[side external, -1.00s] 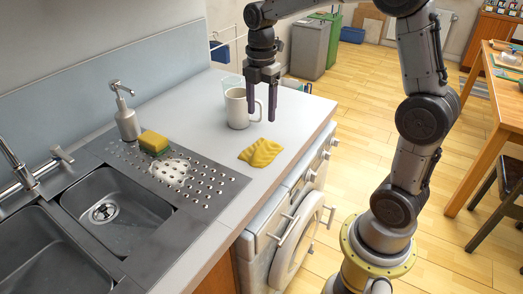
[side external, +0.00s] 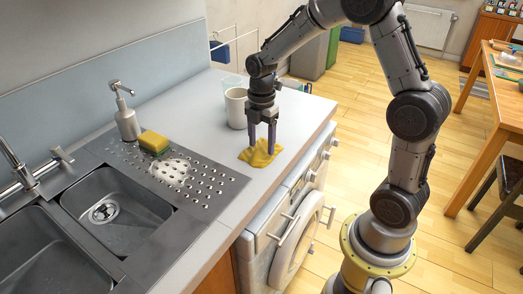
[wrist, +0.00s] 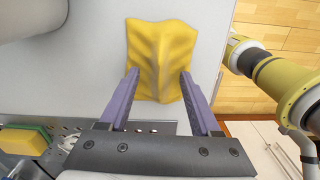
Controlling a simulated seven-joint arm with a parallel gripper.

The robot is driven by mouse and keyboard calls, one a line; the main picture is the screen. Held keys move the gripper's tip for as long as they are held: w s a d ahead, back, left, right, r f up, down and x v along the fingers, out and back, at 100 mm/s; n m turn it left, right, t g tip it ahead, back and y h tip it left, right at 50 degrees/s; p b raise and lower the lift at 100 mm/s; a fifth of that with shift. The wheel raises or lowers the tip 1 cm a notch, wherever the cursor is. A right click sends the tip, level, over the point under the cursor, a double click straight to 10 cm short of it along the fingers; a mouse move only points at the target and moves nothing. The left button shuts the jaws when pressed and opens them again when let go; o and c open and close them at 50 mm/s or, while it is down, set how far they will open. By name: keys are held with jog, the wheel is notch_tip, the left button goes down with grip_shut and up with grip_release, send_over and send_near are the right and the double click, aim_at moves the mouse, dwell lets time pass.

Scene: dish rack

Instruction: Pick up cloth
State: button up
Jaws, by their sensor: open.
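The yellow cloth (side external: 259,155) lies crumpled on the grey counter near its front edge. My gripper (side external: 262,150) is open and points down right over the cloth in the side view. In the wrist view, the cloth (wrist: 161,55) has raised folds running lengthwise. There the fingertips of my gripper (wrist: 159,75) stand one to each side of the cloth's nearer part. I cannot tell whether the fingers touch the cloth.
A yellow-green sponge (side external: 154,142) and a soap dispenser (side external: 126,115) are by the sink (side external: 117,215). The counter (side external: 205,235) in front is clear.

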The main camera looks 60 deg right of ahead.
grip_shut()
jog(key=shift+r, duration=0.15)
dwell(0.4)
jog(key=shift+r, duration=0.55)
jog(key=s+a+r, duration=0.3)
jog(key=s+r, duration=0.8)
jog(key=s, duration=0.2)
jog(key=shift+s+r, duration=0.35)
